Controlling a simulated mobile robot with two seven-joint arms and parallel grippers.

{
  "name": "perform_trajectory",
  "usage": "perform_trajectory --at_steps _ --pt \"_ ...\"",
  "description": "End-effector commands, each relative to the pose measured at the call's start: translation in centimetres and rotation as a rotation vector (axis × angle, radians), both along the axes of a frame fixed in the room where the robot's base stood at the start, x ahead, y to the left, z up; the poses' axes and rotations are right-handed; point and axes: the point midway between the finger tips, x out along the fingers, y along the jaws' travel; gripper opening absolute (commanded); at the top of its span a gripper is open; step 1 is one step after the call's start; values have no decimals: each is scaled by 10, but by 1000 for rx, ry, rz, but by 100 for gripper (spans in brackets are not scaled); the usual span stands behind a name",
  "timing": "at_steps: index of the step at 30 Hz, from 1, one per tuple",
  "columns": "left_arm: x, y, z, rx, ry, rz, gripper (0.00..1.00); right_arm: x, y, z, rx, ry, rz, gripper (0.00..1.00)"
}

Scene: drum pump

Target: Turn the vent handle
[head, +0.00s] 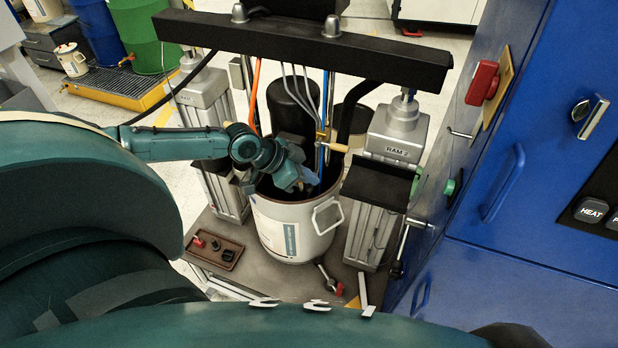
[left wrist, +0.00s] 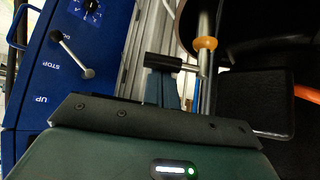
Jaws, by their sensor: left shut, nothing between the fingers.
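A slim rod with a brass fitting (head: 320,137) stands over the drum in the head view, with a small tan side handle (head: 336,147) that looks like the vent handle. The left wrist view shows a steel rod with an orange-brass collar (left wrist: 205,43) and a dark side grip (left wrist: 163,62); I cannot tell if it is the same handle. My left gripper (head: 309,178) is shut and empty, low over the drum mouth, left of and below the tan handle. Its blue-grey fingers (left wrist: 172,90) appear just below the dark grip in the wrist view. My right gripper is out of view.
The white drum (head: 270,228) stands between two grey ram columns, RAM 2 (head: 394,135) on the right. A black crossbeam (head: 300,45) spans above. A blue cabinet (head: 530,150) closes the right side. A small brown tray (head: 214,251) lies on the base plate.

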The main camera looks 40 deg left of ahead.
Motion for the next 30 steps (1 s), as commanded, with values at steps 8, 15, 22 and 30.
perform_trajectory --at_steps 8,15,22,30 --pt "-2 1 -3 1 4 -41 0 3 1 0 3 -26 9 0" --pt "-3 3 -7 1 4 -136 0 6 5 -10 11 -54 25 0" --pt "-4 4 -7 -1 3 -316 0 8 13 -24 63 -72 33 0" --pt "-9 10 -3 -2 3 -521 0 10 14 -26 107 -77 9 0"
